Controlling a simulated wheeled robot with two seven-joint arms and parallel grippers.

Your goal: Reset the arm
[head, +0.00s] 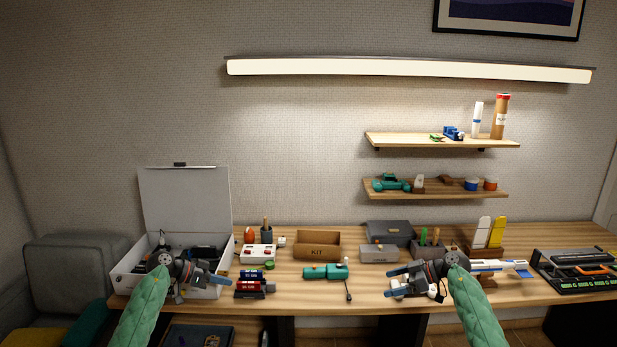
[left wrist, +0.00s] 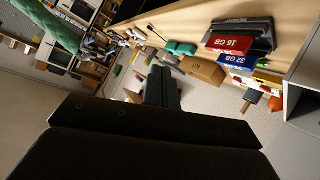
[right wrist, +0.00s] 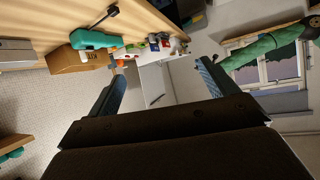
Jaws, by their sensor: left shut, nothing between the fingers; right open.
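In the head view my left gripper (head: 222,281) is held at the left of the desk, in front of the open white case (head: 128,283). It is shut and empty; its closed fingers also show in the left wrist view (left wrist: 162,88). My right gripper (head: 396,281) is over the front of the desk, right of the middle. It is open and empty; its spread fingers show in the right wrist view (right wrist: 160,80). It partly hides a small white object (head: 436,290) behind it.
The wooden desk (head: 320,295) holds a KIT box (head: 318,246), a teal tool (head: 326,271), red and blue memory sticks (head: 254,284), a grey box (head: 379,254), a white-and-blue model (head: 500,267) and a black case (head: 585,284). Two shelves (head: 440,141) hang above. Free room lies mid-desk.

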